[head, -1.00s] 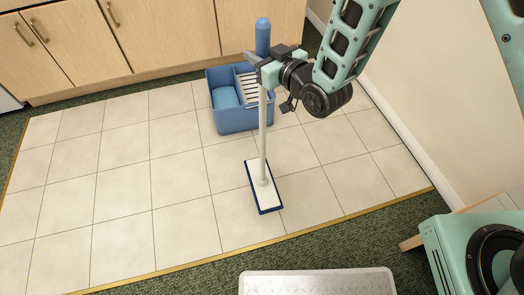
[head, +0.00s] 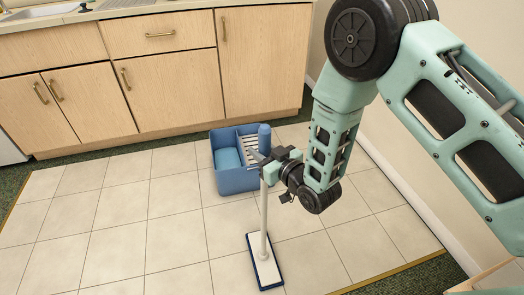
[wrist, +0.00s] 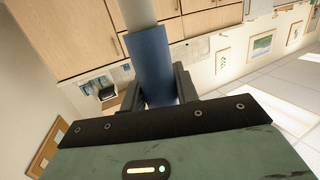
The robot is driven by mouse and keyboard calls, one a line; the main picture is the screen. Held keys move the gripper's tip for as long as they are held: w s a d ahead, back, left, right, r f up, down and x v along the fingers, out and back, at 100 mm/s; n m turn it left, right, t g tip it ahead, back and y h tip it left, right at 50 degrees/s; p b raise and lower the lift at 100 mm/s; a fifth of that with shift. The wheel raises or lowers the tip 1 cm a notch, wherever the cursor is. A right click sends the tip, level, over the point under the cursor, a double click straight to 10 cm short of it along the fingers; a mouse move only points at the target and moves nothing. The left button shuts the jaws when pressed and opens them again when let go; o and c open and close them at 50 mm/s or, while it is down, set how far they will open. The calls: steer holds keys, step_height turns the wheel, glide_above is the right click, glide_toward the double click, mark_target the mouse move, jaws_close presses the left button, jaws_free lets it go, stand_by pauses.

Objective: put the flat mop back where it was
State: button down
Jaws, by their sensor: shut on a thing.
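The flat mop has a blue grip, a pale pole (head: 264,212) and a white flat head (head: 264,262) with a dark blue edge. It stands upright, its head at the tiled floor; whether it touches the tiles I cannot tell. My gripper (head: 268,160) is shut on the mop near the top of its pole. In the wrist view the blue grip (wrist: 150,65) lies between my gripper's fingers (wrist: 157,92). The blue bucket (head: 236,180), with a white slatted wringer, stands on the tiles just behind the mop; my gripper hides part of its right side.
Wooden cabinets (head: 170,75) with a sink line the back. A cream wall (head: 400,150) rises on the right. The white tiles (head: 120,225) at left and front are clear, with a brass-coloured edge strip (head: 385,273) at front right.

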steer(key=shift+r, duration=0.1)
steer(key=shift+f, duration=0.2)
steer(key=c, duration=1.1)
jaws_free()
steer(key=shift+o, duration=0.2)
steer(key=shift+r, duration=0.1)
